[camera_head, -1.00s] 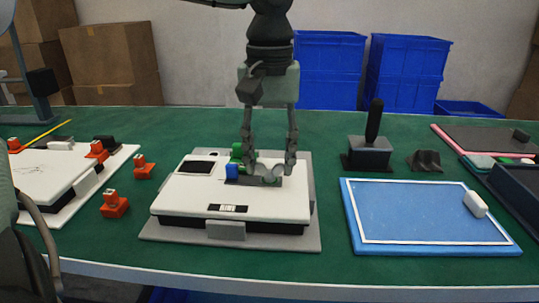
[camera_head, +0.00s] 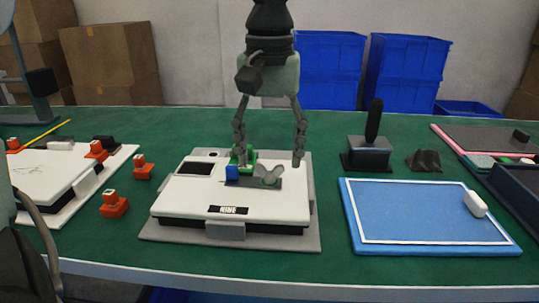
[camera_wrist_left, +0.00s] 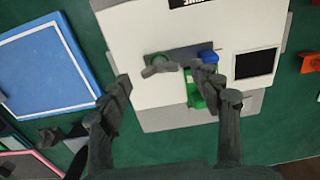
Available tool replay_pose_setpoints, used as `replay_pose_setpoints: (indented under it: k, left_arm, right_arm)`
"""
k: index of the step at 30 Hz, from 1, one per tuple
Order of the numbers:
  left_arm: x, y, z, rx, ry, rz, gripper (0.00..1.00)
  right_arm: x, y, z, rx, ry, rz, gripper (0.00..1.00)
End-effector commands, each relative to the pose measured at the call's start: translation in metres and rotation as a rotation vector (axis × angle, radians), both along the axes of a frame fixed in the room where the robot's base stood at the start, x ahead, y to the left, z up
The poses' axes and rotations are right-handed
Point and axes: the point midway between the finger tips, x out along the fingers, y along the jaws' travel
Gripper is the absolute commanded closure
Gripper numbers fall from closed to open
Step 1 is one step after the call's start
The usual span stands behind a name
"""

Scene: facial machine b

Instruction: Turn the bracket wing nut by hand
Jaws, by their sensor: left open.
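The grey wing nut (camera_head: 268,177) sits on a dark grey bracket strip (camera_head: 240,184) on top of the white machine (camera_head: 190,203). Its two wings stand up in a V. In the left wrist view the wing nut (camera_wrist_left: 160,66) lies beyond my fingertips, between their lines. My left gripper (camera_head: 268,163) is open, its fingers spread wide above and behind the wing nut, with nothing between them. Its fingers also show in the left wrist view (camera_wrist_left: 163,82), apart and empty.
A blue block (camera_head: 232,173) and a green part (camera_head: 250,155) sit close left of the wing nut, by one finger. Orange pieces (camera_head: 115,205) stand to the left. A blue framed board (camera_head: 425,215) lies right, with a black-handled tool (camera_head: 372,145) behind it.

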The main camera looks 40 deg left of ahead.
Motion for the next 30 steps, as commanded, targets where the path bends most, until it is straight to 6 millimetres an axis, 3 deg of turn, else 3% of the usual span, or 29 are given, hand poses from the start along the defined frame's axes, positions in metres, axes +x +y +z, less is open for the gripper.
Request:
replay_pose_setpoints:
  k: [9,15,21,30]
  left_arm:
    - [0.001,0.000,0.068,0.001,-0.006,0.001,0.36]
    - [0.001,0.000,0.098,0.001,-0.003,0.000,0.36]
    - [0.000,0.000,0.109,0.001,-0.003,-0.001,0.36]
    - [0.000,0.000,0.109,0.001,-0.002,-0.001,0.36]
  right_arm:
    - [0.001,0.000,0.000,-0.001,-0.002,0.002,1.00]
    - [0.002,0.000,0.000,-0.001,-0.002,0.002,1.00]
    - [0.002,0.000,0.000,-0.001,-0.003,0.002,1.00]
    - [0.002,0.000,0.000,-0.002,-0.003,0.003,1.00]
